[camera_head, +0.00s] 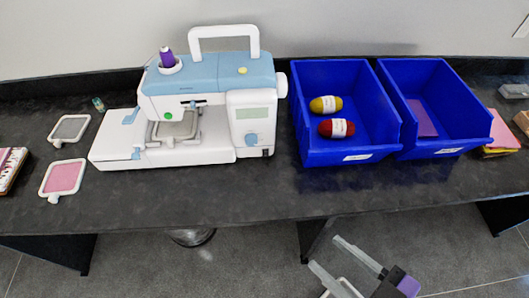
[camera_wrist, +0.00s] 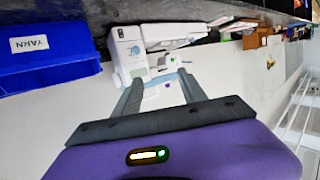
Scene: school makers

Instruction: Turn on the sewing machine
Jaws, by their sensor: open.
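The white and light-blue sewing machine (camera_head: 214,88) stands upright on the dark table, left of the blue bins. It has a top handle, a small display, a blue dial (camera_head: 251,139) and a small dark switch-like part (camera_head: 266,153) at its lower right front corner. Its on or off state cannot be told. My gripper (camera_head: 326,252) is open and empty, in front of the table edge, low and to the right of the machine. In the wrist view, the machine (camera_wrist: 137,48) appears upside down beyond the fingers of my gripper (camera_wrist: 153,79), apart from them.
Two blue bins (camera_head: 301,120) stand right of the machine; the left one holds yellow and red yarn (camera_head: 337,128). Two embroidery hoops (camera_head: 62,178) lie at the left, fabric squares (camera_head: 502,134) at the right. The table's front strip (camera_head: 240,195) is clear.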

